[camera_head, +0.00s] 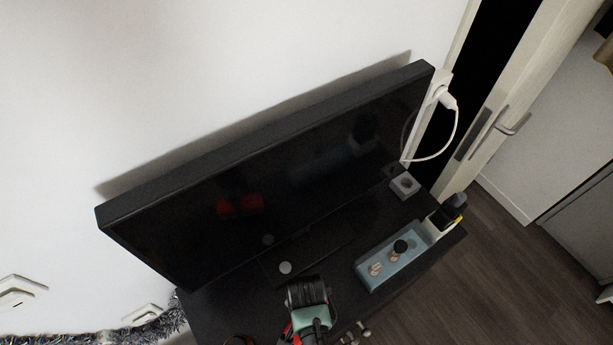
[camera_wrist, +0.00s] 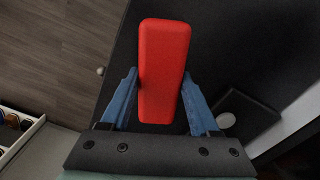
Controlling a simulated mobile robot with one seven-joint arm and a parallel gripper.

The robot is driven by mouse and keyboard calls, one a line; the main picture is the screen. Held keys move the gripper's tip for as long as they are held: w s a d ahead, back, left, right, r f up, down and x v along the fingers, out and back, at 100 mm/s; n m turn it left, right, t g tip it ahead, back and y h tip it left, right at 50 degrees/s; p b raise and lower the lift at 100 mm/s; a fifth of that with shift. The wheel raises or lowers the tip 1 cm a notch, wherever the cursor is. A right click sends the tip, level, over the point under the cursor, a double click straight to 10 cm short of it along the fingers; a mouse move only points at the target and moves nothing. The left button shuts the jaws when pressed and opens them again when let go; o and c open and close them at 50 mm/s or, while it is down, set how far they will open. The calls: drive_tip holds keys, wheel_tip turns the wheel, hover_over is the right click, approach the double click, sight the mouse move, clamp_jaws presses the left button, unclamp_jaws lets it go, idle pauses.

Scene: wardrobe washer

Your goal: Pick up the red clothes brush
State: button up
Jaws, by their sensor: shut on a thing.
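The red clothes brush (camera_wrist: 163,65) is a long red block with rounded corners, seen in the wrist view between the two blue fingers of my gripper (camera_wrist: 160,100). The fingers touch it on both sides, and its far end extends beyond the fingertips. Beneath it is the dark top of a low cabinet (camera_wrist: 240,50). I cannot tell whether the brush rests on that top or is held above it. In the head view my gripper (camera_head: 300,330) is at the bottom, over the cabinet's front, and hides most of the brush; only a little red shows beside it.
A large black television (camera_head: 270,180) stands behind on the cabinet. A white plug and cable (camera_head: 447,100) hang by the door frame. Wooden floor (camera_head: 500,270) is free at right.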

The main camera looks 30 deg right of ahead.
clamp_jaws()
drive_tip(key=shift+r, duration=0.15)
wheel_tip(320, 180, up, 10)
drive_tip(key=shift+f+b, duration=0.1)
drive_tip(key=shift+b, duration=0.3)
